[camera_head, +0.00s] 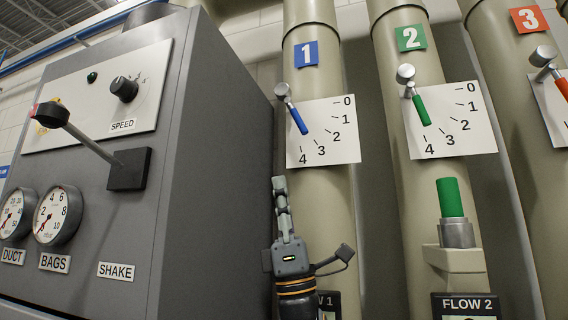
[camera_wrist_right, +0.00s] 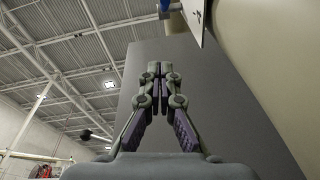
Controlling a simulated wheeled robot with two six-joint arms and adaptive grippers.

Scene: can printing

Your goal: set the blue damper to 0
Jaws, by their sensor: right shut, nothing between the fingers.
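The blue damper handle (camera_head: 298,120) is on pipe 1 in the head view, with a grey pivot knob at its upper left. It slants down to the right, toward the 3 to 4 end of its white scale plate (camera_head: 345,125). My right gripper (camera_head: 279,182) is below the handle and slightly left of it, pointing up, shut and empty, apart from the handle. In the right wrist view my right gripper's fingers (camera_wrist_right: 160,68) are together. A small blue part (camera_wrist_right: 174,6) shows at the top edge there. My left gripper is not in view.
A grey cabinet (camera_head: 218,150) with gauges, a speed knob and a lever stands close on the left. Pipe 2 with a green damper handle (camera_head: 421,110) and pipe 3 with a red one (camera_head: 562,86) stand to the right. A green cylinder (camera_head: 450,197) stands on a ledge by pipe 2.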

